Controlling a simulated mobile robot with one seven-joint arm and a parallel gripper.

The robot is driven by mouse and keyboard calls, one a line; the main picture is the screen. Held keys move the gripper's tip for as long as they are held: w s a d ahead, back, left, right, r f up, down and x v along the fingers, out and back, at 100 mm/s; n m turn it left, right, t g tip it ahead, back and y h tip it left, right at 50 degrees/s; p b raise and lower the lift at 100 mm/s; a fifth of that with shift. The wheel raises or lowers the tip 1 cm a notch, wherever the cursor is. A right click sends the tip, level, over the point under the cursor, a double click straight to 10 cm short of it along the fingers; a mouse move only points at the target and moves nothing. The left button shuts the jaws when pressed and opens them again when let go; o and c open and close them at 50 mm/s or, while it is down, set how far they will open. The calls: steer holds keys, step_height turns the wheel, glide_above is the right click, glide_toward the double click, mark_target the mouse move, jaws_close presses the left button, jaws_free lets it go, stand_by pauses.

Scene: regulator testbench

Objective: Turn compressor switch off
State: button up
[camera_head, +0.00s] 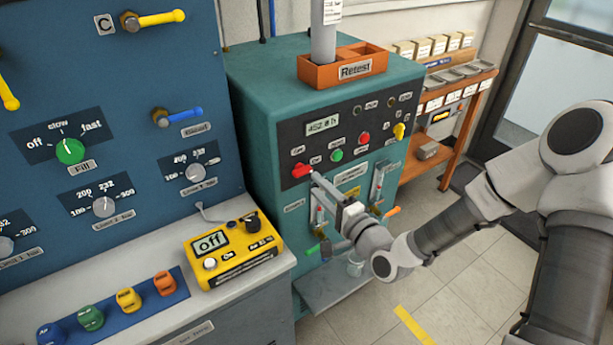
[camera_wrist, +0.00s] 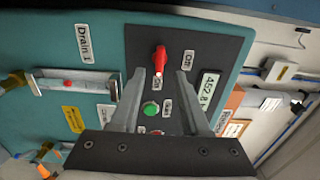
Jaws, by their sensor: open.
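The compressor switch, a red rotary knob (camera_head: 301,170), sits on the dark panel of the teal cabinet (camera_head: 268,85). In the wrist view the red knob (camera_wrist: 160,60) shows near the top middle, with an "Off" label (camera_wrist: 188,60) to its right. I cannot tell for sure which label the knob points to. My gripper (camera_head: 314,177) is at the panel, close to the knob, in the head view. In the wrist view its open fingers (camera_wrist: 160,72) reach up on both sides of the knob. I cannot tell whether they touch it.
The panel also carries a green button (camera_head: 337,155), a red button (camera_head: 364,138), a yellow knob (camera_head: 399,131) and a display (camera_head: 323,124). A yellow meter (camera_head: 235,255) reading "off" stands on the bench at left.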

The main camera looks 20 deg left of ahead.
mark_target(305, 174)
steer(key=x, duration=0.6)
steer(key=shift+d, duration=0.1)
jaws_close()
